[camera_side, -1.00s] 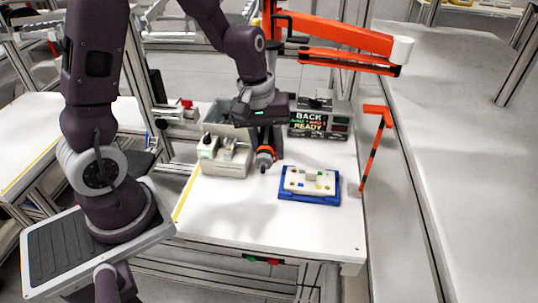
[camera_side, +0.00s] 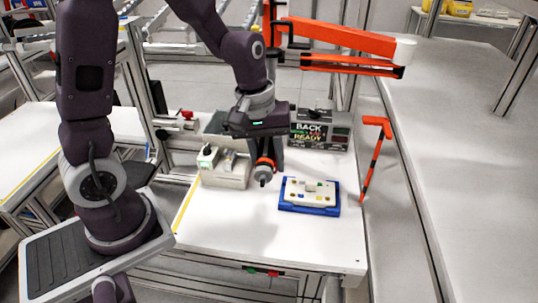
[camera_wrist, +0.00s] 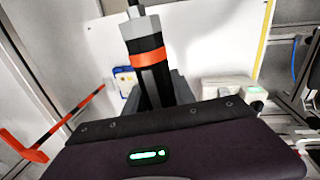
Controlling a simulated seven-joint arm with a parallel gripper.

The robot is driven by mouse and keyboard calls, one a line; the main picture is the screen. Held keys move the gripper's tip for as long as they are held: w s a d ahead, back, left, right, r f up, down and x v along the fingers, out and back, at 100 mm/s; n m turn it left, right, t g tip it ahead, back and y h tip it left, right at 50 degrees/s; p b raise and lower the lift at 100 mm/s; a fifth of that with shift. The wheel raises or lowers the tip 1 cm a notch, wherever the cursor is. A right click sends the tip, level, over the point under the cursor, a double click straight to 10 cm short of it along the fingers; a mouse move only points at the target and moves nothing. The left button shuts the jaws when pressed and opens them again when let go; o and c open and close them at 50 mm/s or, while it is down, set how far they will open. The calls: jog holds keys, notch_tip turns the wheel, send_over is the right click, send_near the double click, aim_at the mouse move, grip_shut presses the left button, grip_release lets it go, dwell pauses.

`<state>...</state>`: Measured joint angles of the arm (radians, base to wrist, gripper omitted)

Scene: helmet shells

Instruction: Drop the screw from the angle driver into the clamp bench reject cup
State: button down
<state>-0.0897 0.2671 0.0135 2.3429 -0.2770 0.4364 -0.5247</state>
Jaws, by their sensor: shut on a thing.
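My gripper (camera_side: 268,150) is shut on the angle driver (camera_side: 264,164), a dark tool with an orange-red band. The driver hangs above the white table, left of the blue tray. In the wrist view the driver (camera_wrist: 147,58) stands between the fingers of my gripper (camera_wrist: 158,92), with its grey head toward the top edge. The screw is too small to make out. I cannot tell for certain which thing is the reject cup.
A blue tray (camera_side: 284,207) with a white plate lies right of the driver. A pale fixture box (camera_side: 225,174) stands at left. A sign box (camera_side: 310,129) stands behind. An orange arm (camera_side: 340,36) overhangs at the back. The table's front (camera_side: 270,235) is clear.

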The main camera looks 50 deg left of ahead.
jog(key=shift+s+d, duration=1.15)
jog(key=shift+d, duration=0.3)
